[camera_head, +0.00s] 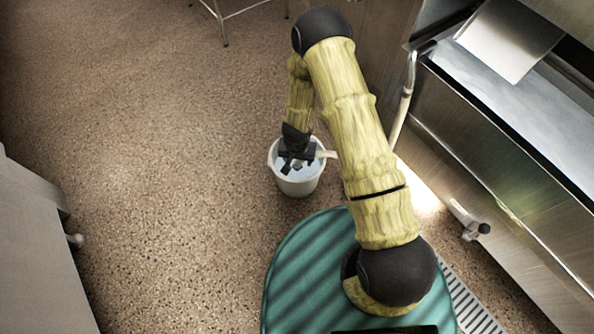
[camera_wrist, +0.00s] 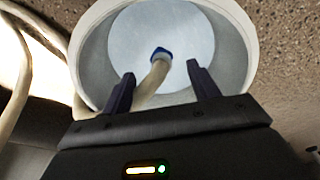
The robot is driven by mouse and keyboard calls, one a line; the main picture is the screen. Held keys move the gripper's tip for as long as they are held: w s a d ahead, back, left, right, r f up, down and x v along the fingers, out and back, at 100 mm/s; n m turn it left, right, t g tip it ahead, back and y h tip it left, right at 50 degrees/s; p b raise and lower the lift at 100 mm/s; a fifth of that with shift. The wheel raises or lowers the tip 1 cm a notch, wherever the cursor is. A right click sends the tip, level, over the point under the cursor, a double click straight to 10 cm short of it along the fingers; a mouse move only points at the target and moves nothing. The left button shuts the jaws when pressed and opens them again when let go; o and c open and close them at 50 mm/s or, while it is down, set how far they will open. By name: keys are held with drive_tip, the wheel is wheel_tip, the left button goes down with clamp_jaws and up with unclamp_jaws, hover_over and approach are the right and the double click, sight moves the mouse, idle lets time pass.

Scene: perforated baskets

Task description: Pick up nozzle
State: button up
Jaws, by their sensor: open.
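The nozzle is a beige hose end with a blue tip (camera_wrist: 160,53), seen inside a white bucket in the wrist view. My gripper (camera_wrist: 160,72) is open, with one dark finger on each side of the hose, and the blue tip lies just beyond the fingertips. Whether the fingers touch the hose cannot be told. In the head view my gripper (camera_head: 291,168) points down into the mouth of the bucket (camera_head: 299,188), and the blue tip is not clearly visible there.
The pale hose (camera_head: 401,117) runs down from the steel counter (camera_head: 480,130) at right and passes behind my arm to the bucket. A pipe valve (camera_head: 470,226) sticks out low at right. A steel cabinet (camera_head: 35,250) stands at left. The speckled floor (camera_head: 150,120) between is clear.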

sight(298, 164)
drive_tip(key=shift+w+f+b, duration=0.25)
drive_tip(key=shift+f+b, duration=0.95)
drive_tip(key=shift+f, duration=0.15)
drive_tip(key=shift+w+f+b, duration=0.2)
drive_tip(key=shift+f+b, duration=0.95)
drive_tip(key=shift+f, duration=0.15)
drive_tip(key=shift+r, duration=0.1)
clamp_jaws()
